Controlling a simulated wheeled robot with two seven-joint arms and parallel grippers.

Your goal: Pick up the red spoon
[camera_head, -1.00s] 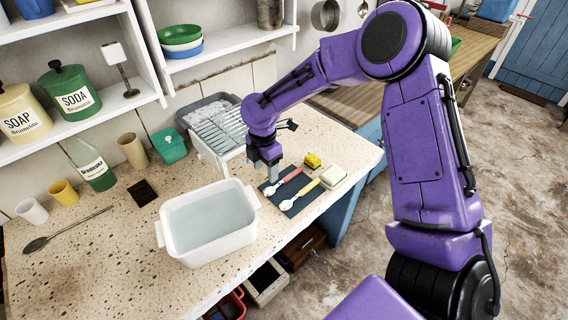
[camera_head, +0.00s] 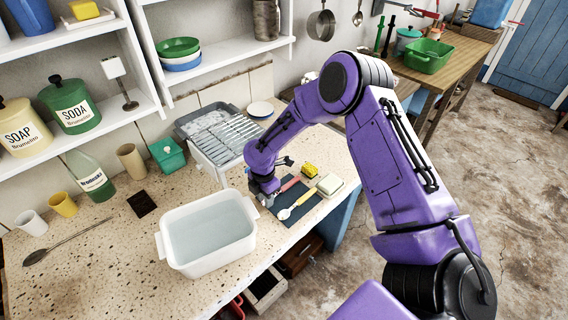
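The red spoon (camera_head: 290,184) lies on a dark mat (camera_head: 306,205) on the speckled stone counter, with its red handle showing at the back of the mat. My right gripper (camera_head: 267,202) is low over the spoon's front end and hides its bowl. I cannot tell whether its fingers touch the spoon or how far apart they are. My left gripper is not in view.
A white basin of water (camera_head: 208,235) stands just left of my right gripper. A yellow sponge (camera_head: 310,170) and a pale soap block (camera_head: 330,185) sit right of the mat.

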